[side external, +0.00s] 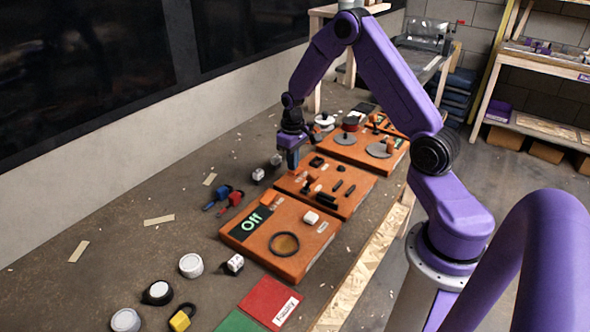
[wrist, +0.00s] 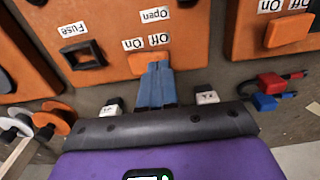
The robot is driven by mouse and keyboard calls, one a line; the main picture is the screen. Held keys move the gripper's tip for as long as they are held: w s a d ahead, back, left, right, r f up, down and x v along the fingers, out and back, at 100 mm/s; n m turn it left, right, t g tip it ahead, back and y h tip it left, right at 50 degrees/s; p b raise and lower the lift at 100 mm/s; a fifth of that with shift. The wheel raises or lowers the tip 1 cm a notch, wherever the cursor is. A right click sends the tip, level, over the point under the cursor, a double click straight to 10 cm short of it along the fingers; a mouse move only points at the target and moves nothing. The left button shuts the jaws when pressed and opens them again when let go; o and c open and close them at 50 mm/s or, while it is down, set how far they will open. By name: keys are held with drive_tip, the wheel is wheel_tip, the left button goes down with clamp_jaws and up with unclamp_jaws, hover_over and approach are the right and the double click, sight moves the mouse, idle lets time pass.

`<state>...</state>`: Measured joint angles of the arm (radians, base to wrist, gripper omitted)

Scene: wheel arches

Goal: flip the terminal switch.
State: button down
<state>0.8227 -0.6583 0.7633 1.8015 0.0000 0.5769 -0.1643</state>
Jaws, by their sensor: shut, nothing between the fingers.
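My gripper (wrist: 157,68) is shut and empty, its blue fingertips pointing down at an orange switch (wrist: 140,62) on the middle orange panel (wrist: 120,15). The tips overlap this switch in the wrist view; contact cannot be told. "Off", "On" and "Open" labels sit beside it. In the side view my gripper (side external: 293,168) is at the middle panel's back edge. A second orange switch (wrist: 288,30), under its own "Off On" labels, is on the panel to the right in the wrist view.
A black fuse holder (wrist: 82,55) labelled "Fuse" is left of the fingers. Red and blue connectors (wrist: 268,88) lie on the table at right. A third panel (side external: 365,150) with discs stands farther back. White round pieces (side external: 191,265) lie at front left.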

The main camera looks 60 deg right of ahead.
drive_tip(key=shift+f, duration=0.55)
idle(0.4)
drive_tip(key=shift+r, duration=3.5)
drive_tip(key=shift+a, duration=0.1)
